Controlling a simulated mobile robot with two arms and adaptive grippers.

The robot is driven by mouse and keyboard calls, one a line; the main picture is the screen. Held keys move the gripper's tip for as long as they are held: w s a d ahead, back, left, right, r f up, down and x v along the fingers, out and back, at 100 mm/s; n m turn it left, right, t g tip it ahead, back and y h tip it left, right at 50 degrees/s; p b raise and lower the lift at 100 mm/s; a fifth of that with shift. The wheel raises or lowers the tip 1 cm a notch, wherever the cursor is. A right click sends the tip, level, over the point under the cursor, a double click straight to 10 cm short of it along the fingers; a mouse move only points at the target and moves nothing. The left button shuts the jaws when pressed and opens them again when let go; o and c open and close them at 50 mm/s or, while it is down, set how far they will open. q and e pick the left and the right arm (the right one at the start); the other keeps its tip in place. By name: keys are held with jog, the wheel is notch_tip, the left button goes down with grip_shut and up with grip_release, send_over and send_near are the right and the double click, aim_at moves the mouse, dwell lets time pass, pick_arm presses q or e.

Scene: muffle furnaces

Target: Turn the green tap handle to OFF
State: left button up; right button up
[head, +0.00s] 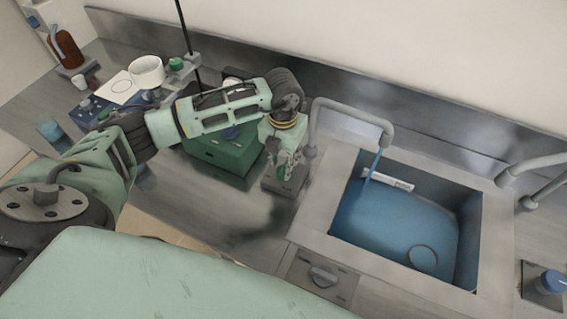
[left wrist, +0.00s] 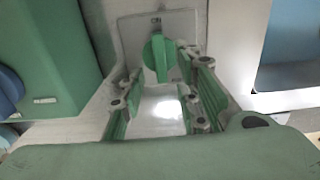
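The green tap handle (left wrist: 157,58) sits on a grey plate (left wrist: 184,25) marked ON in the left wrist view. It stands about upright in that picture, with its upper end towards the ON mark. My left gripper (left wrist: 160,85) points at it with its fingers apart; the handle shows between and just beyond the fingertips, and I cannot tell whether they touch it. In the head view my left gripper (head: 284,160) is over the plate beside the sink and partly hides the handle. The curved tap (head: 385,130) runs water into the sink. My right gripper is not in view.
A green box (head: 222,155) stands close left of my gripper. Another knob (head: 323,275) is on the counter front.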

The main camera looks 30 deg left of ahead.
aim_at(283, 170)
pick_arm(q)
jog(key=shift+f, duration=1.55)
jog(key=shift+c, duration=0.3)
grip_shut()
